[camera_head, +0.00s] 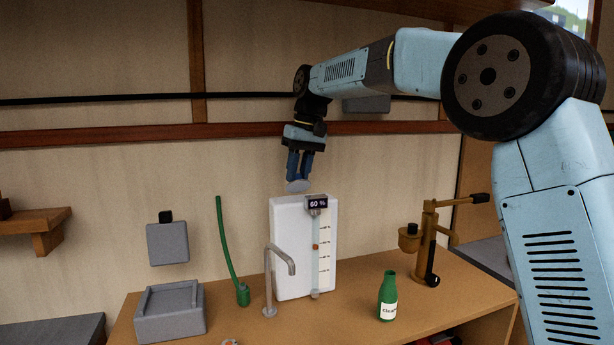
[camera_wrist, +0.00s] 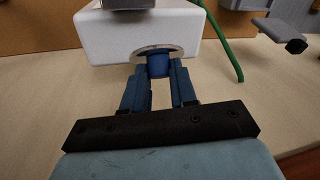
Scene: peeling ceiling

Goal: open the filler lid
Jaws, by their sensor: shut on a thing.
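A white tank (camera_head: 290,250) with a level gauge and a small "60 %" display (camera_head: 317,204) stands on the wooden bench. The filler lid, a grey disc (camera_head: 297,187), shows at the tank's top left, just under my fingers. In the wrist view the white tank (camera_wrist: 115,38) lies ahead, and a blue knob (camera_wrist: 159,66) stands at the pale disc's near edge (camera_wrist: 145,51). My gripper (camera_head: 299,174) points down over the tank, and its two blue fingers (camera_wrist: 158,77) are shut on the knob. I cannot tell whether the disc touches the tank.
A bent tap (camera_head: 278,262) stands in front of the tank. A green bottle (camera_head: 388,297) and a brass press (camera_head: 428,240) are to the right. A green hose (camera_head: 226,245) and a grey box (camera_head: 170,312) are to the left. The wall is close behind.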

